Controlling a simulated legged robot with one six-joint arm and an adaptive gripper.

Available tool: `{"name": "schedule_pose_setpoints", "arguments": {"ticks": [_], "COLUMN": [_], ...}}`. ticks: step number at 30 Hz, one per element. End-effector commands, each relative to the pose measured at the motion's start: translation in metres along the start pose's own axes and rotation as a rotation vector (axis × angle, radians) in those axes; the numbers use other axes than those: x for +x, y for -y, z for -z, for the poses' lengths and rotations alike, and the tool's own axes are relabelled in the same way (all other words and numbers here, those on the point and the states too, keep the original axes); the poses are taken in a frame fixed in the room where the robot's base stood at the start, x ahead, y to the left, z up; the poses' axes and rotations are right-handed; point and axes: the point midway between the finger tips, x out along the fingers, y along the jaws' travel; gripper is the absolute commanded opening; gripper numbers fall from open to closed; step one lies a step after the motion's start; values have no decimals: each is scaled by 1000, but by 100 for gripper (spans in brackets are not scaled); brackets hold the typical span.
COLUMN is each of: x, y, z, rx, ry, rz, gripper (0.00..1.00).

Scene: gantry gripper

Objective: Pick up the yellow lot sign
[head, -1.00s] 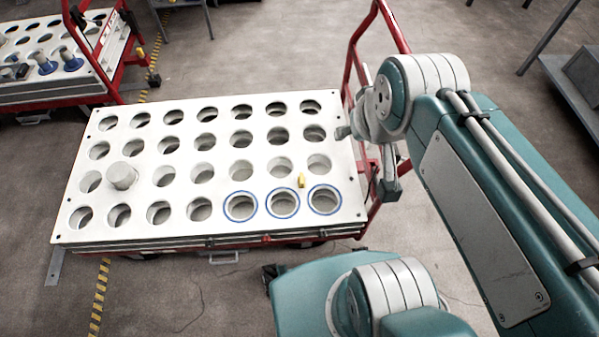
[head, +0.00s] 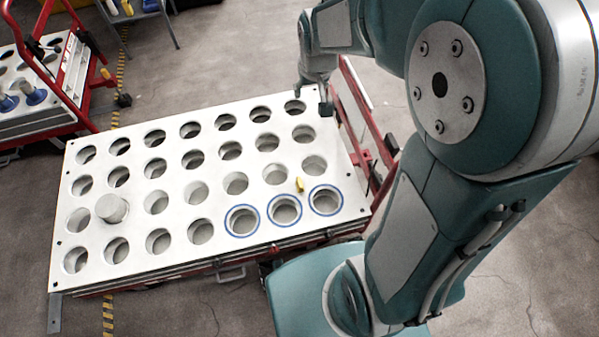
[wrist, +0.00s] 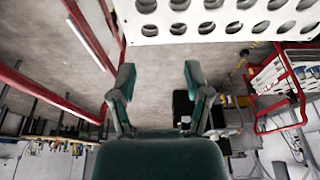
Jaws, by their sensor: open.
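The yellow lot sign (head: 300,185) is a small yellow piece on the white perforated board (head: 75,212), near its right front corner, just behind the blue-ringed holes. In the head view my gripper (head: 312,100) is at the board's far right corner, behind the sign and apart from it. In the wrist view my gripper (wrist: 157,78) has its two fingers spread, with nothing between them but floor behind. The sign does not show in the wrist view.
The board rests on a cart with a red frame (head: 362,130) along its right side. A grey cylinder (head: 112,208) stands in a hole at the left. Another red cart (head: 40,118) is at the upper left. Open floor lies behind the board.

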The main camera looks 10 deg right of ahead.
Motion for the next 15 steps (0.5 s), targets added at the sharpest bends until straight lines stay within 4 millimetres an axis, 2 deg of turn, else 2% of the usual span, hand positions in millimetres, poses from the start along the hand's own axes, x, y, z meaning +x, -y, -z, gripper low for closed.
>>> {"name": "schedule_pose_setpoints", "arguments": {"ticks": [1, 6, 15], "x": [15, 58, 143], "y": [2, 4, 0], "z": [4, 16, 24], "rx": [-3, -3, -2], "ry": [17, 49, 108], "rz": [-1, -3, 1], "gripper": [63, 63, 63]}}
